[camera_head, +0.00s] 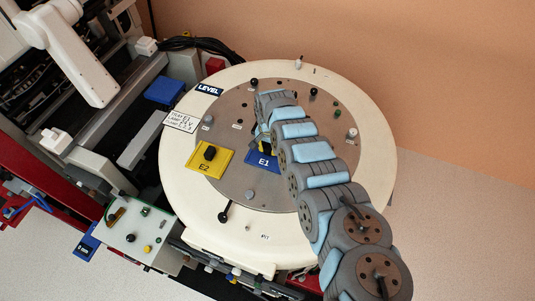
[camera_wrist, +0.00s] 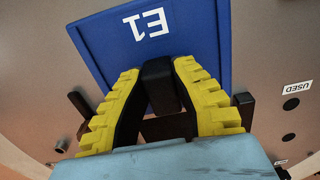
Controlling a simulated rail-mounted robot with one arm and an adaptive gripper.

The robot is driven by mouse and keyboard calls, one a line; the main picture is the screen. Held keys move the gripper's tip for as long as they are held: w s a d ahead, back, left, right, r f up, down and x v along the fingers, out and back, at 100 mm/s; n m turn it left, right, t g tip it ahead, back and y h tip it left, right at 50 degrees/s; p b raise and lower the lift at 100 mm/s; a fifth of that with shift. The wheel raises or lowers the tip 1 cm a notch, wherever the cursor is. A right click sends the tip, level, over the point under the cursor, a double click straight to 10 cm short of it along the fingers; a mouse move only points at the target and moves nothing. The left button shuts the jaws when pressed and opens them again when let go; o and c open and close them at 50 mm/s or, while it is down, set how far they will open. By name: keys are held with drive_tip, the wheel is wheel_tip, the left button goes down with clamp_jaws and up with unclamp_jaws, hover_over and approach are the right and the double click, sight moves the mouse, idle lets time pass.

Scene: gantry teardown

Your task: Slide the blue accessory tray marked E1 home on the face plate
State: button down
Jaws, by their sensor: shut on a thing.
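The blue accessory tray marked E1 (camera_head: 264,161) lies on the brown face plate (camera_head: 236,185), to the right of the yellow E2 tray. It fills the upper middle of the wrist view (camera_wrist: 195,30), with its white E1 label upside down. My gripper (camera_wrist: 160,72) is shut on the black knob (camera_wrist: 160,90) of the E1 tray, one yellow ridged finger on each side. In the head view my arm covers the right part of the tray and most of the gripper. I cannot tell whether the tray is fully seated.
The yellow E2 tray (camera_head: 209,157) with a black knob lies just left. A black lever (camera_head: 224,212) stands at the plate's lower left. Several small knobs and a USED label (camera_wrist: 297,87) surround the work area. A written card (camera_head: 183,122) lies on the cream rim.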

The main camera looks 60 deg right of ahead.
drive_tip(key=shift+d, duration=0.15)
drive_tip(key=shift+w+d+b, duration=0.15)
drive_tip(key=shift+d+b, duration=1.4)
drive_tip(key=shift+b, duration=1.4)
idle(0.4)
drive_tip(key=c, duration=0.9)
unclamp_jaws()
drive_tip(key=shift+r, duration=0.1)
drive_tip(key=shift+c, duration=0.2)
wheel_tip(320, 180, up, 12)
drive_tip(key=shift+w, duration=0.1)
